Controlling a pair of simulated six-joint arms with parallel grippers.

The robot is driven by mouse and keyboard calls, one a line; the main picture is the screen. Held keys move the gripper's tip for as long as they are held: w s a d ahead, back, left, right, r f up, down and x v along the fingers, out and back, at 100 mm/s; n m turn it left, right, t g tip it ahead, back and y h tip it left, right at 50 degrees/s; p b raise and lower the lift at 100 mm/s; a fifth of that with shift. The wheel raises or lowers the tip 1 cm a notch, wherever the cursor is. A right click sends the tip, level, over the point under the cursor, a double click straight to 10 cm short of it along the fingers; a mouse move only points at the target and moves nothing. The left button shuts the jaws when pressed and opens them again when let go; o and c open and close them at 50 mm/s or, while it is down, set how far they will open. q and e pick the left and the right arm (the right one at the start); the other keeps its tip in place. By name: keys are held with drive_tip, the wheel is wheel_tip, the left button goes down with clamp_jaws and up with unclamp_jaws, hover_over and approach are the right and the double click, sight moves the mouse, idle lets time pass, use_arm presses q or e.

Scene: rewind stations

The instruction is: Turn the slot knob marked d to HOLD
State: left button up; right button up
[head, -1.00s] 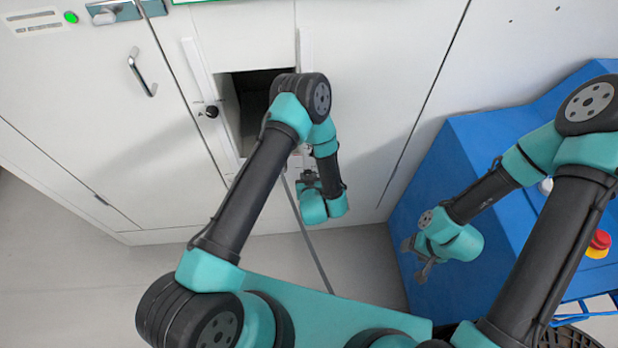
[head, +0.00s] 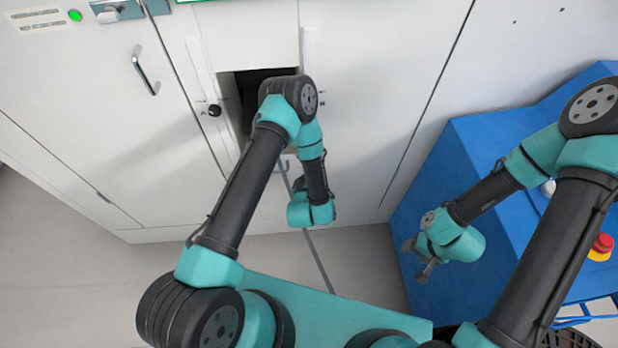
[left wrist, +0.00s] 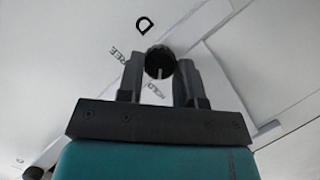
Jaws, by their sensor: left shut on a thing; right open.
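The black slot knob (left wrist: 160,58) sits on a white panel below the letter D in the left wrist view. Its white pointer line points down in that view, toward the HOLD word (left wrist: 153,89); the FREE word (left wrist: 118,56) is at upper left. Both words are partly covered. My left gripper (left wrist: 160,70) is shut on the knob, one finger on each side. In the head view my left arm hides the knob and most of that gripper. My right gripper (head: 420,260) is open and empty, in front of the blue cabinet.
Another black knob (head: 214,110) is beside a dark square opening (head: 243,90) in the white panel. The blue cabinet (head: 455,190) at right carries a red emergency button (head: 603,242). A metal door handle (head: 146,70) is at upper left. Grey floor (head: 90,280) is clear below.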

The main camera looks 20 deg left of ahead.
idle(0.3)
use_arm(q)
drive_tip(key=o, duration=0.9)
